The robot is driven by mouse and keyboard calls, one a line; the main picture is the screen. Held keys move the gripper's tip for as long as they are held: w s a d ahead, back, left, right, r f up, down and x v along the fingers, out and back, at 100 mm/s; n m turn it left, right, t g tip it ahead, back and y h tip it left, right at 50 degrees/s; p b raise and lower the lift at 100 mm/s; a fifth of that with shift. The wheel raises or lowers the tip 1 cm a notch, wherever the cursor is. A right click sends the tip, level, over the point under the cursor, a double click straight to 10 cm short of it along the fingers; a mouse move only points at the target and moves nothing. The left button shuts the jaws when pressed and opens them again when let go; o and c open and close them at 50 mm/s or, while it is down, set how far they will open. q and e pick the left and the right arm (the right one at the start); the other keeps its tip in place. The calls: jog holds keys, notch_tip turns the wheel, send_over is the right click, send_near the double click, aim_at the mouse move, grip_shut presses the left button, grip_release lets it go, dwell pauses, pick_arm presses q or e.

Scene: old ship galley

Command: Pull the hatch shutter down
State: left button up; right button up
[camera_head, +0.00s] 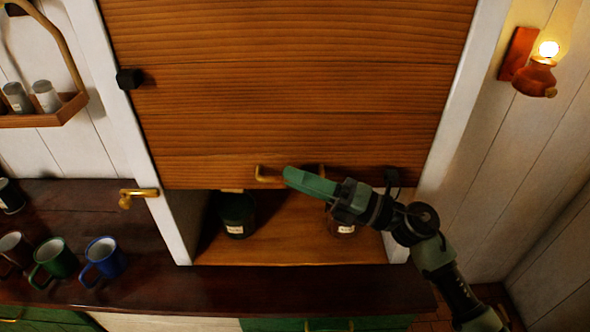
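The hatch shutter (290,95) is a panel of wide brown wooden boards in a white frame. Its lower edge hangs above the wooden sill, with an open gap beneath it. A brass handle (262,178) sits low on the shutter near its middle. My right gripper (292,177), green with a dark wrist, reaches in from the lower right and lies across the handle, hiding part of it. The fingers overlap in this view, so their grip on the handle is unclear. My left gripper is not in view.
Behind the gap, a dark jar (237,214) and another jar (342,228), partly hidden by my arm, stand on the sill (290,252). Blue (108,262), green (55,262) and brown mugs stand on the counter at left. A lit wall lamp (537,75) is at upper right.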

jog(key=shift+w+a, duration=0.1)
jog(key=shift+a, duration=0.15)
jog(key=shift+d, duration=0.15)
grip_shut()
dwell(1.2)
